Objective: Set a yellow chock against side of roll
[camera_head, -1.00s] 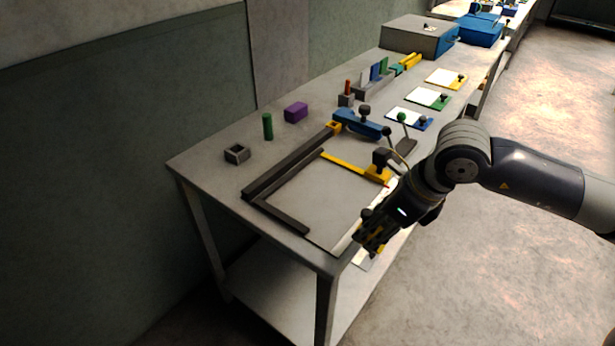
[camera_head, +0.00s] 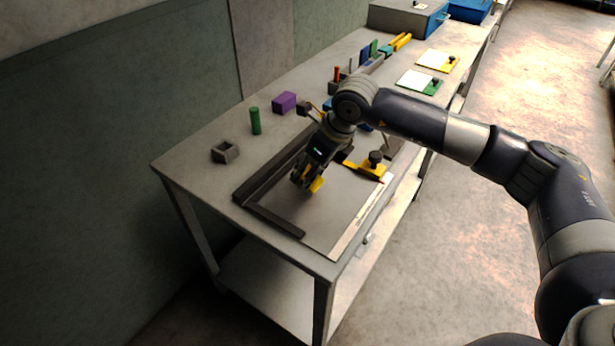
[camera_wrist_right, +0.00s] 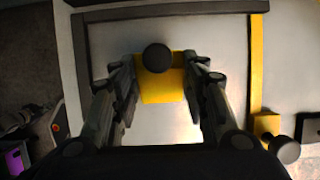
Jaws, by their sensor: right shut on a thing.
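My right gripper (camera_head: 306,182) is over the flat plate inside the dark L-shaped frame on the bench. It is shut on a yellow block (camera_head: 316,185). In the right wrist view the yellow block (camera_wrist_right: 162,88) sits between the fingers, with a round black knob (camera_wrist_right: 157,57) on it. I cannot tell whether the block touches the plate. Nothing in view is clearly a roll; a green cylinder (camera_head: 255,121) stands upright on the bench behind the frame. My left gripper is not in view.
The dark frame (camera_head: 272,222) edges the plate (camera_head: 315,220). A yellow bar (camera_head: 368,168) with a black knob lies to the right, also visible in the wrist view (camera_wrist_right: 256,65). A grey hollow block (camera_head: 225,152) and purple block (camera_head: 284,102) stand on the bench.

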